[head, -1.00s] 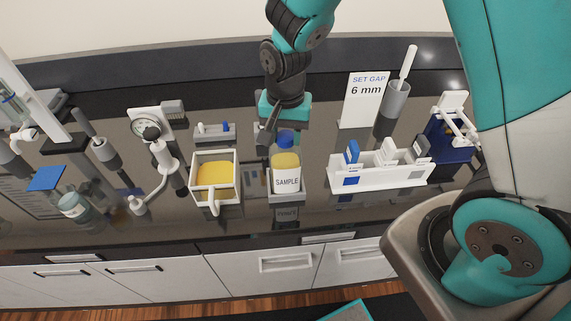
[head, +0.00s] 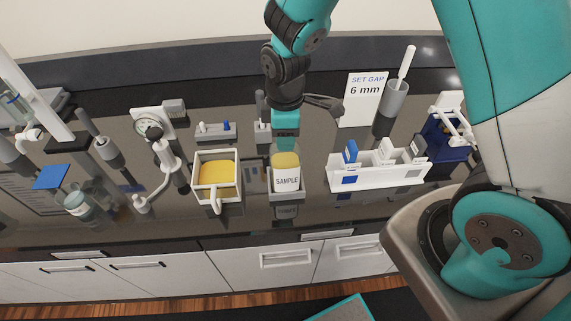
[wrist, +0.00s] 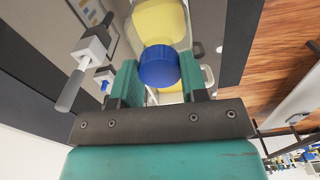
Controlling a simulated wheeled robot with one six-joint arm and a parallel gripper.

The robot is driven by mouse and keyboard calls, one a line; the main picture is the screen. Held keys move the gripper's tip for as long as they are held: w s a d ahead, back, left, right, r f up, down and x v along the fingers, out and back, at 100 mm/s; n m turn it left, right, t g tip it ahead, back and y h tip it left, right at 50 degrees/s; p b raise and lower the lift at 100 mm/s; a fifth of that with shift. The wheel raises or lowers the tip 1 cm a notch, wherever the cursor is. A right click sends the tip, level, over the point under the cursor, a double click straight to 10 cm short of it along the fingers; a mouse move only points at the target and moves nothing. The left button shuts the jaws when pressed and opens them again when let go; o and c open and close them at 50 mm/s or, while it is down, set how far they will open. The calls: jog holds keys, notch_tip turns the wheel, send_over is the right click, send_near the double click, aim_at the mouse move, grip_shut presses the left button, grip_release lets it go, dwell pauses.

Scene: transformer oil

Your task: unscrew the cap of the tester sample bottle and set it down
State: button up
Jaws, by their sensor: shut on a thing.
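The sample bottle (head: 287,181), with yellow oil and a SAMPLE label, stands upright near the front of the bench in the head view. My gripper (head: 286,144) points down directly over its top. In the wrist view the blue cap (wrist: 159,67) sits between the two fingers of my gripper (wrist: 160,78), which is shut on it. The cap is hidden by my gripper in the head view. I cannot tell whether the cap is still seated on the bottle's neck or free of it.
A white jug (head: 217,182) of yellow oil stands left of the bottle. A white rack (head: 378,174) is on the right, with the SET GAP 6 mm sign (head: 363,99) behind it. A gauge stand (head: 154,130) is further left. Dark bench shows between these items.

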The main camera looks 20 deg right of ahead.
jog(key=n, duration=0.3)
jog(key=o, duration=1.1)
